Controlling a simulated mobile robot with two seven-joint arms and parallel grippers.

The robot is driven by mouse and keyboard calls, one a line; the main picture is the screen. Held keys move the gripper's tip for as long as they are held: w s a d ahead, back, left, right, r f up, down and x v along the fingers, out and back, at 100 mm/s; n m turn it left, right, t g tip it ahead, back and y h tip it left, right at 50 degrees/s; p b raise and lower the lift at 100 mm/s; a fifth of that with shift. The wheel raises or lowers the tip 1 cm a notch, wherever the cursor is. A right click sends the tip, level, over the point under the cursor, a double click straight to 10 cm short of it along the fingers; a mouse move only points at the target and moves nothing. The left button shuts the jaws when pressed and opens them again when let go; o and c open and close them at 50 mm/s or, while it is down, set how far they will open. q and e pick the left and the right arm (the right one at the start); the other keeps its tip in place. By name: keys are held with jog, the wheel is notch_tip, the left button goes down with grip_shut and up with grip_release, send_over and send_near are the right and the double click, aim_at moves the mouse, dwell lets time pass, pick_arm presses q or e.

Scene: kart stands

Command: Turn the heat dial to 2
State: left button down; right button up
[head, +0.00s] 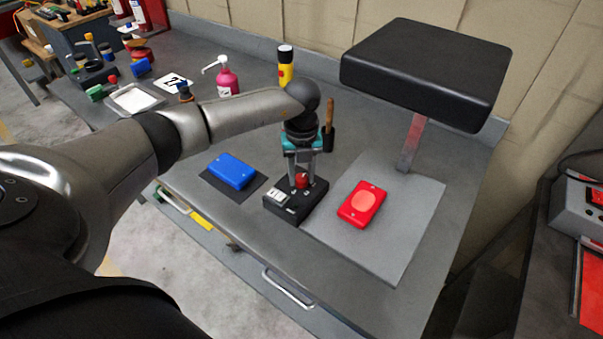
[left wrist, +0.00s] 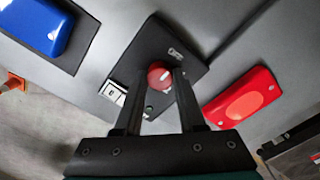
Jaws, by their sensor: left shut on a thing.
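The heat dial (head: 302,181) is a small red knob on top of a black control box (head: 284,211) on the grey workbench. My left gripper (head: 302,174) comes down from above with its two fingers on either side of the dial, shut on it. In the left wrist view, the dial (left wrist: 157,71) sits between the fingertips (left wrist: 158,79) and shows a pale pointer mark. The numbers around the dial are too small to read or hidden by the fingers. My right gripper is not in view.
A blue case (head: 232,171) lies left of the box on a dark mat. A pink bottle (head: 227,80) and yellow-black canister (head: 286,68) stand behind.

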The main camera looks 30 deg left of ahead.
pick_arm(q)
jog(key=shift+m, duration=0.4)
jog(key=m+b, duration=0.1)
jog(key=m, duration=0.4)
jog(key=m+b, duration=0.2)
jog(key=m, duration=0.4)
jog(key=shift+m, duration=0.4)
jog(key=m+b, duration=0.2)
jog(key=m, duration=0.3)
jog(key=m+b, duration=0.1)
jog(key=m, duration=0.5)
jog(key=shift+b, duration=0.3)
jog(key=shift+m, duration=0.3)
jog(key=c, duration=0.5)
grip_release()
